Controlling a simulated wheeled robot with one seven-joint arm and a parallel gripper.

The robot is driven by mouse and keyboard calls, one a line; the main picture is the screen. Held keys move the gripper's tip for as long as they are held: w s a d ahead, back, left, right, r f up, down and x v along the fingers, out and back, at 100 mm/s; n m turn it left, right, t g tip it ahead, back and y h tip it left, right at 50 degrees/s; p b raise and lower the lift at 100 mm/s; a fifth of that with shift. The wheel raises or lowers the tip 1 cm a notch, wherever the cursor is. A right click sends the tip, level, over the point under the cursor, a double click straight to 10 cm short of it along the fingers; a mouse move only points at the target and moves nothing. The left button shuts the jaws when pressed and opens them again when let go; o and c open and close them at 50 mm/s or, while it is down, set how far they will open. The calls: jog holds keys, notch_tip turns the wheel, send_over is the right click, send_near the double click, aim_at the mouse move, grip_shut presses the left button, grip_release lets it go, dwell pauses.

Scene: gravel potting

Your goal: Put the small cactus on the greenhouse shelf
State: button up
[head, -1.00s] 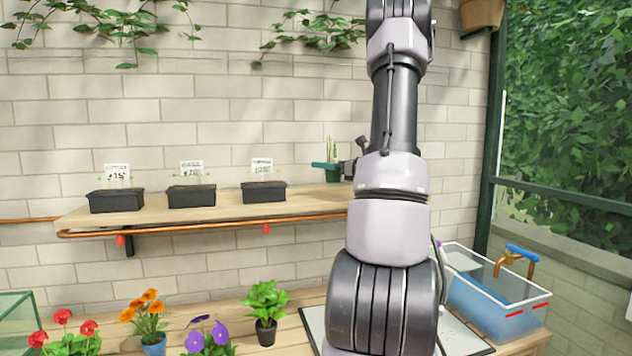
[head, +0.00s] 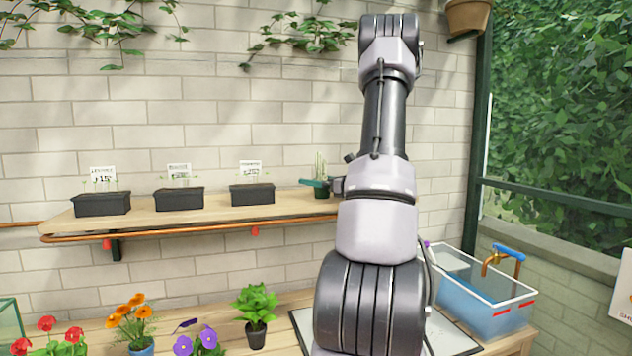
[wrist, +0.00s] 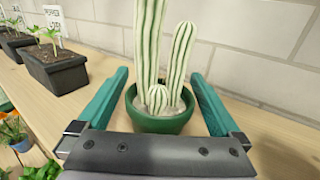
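The small cactus (wrist: 150,50) has pale-striped green columns and a small round offset in a dark green pot (wrist: 160,122). In the head view the cactus (head: 320,166) is upright at the right end of the wooden greenhouse shelf (head: 225,216). Its pot appears to stand on the board, though contact underneath is hard to see.
Three black seedling planters with labels stand left on the shelf, the nearest one (head: 252,194) apart from the cactus. A brick wall (head: 230,120) is close behind. Flowers and a leafy plant (head: 256,308) stand on the bench below, with a water tub (head: 485,300) at right.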

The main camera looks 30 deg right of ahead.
jog(key=shift+s+r, duration=0.15)
jog(key=shift+r, duration=0.05)
jog(key=v, duration=1.1)
jog(key=shift+s+d, duration=0.15)
jog(key=shift+s, duration=0.2)
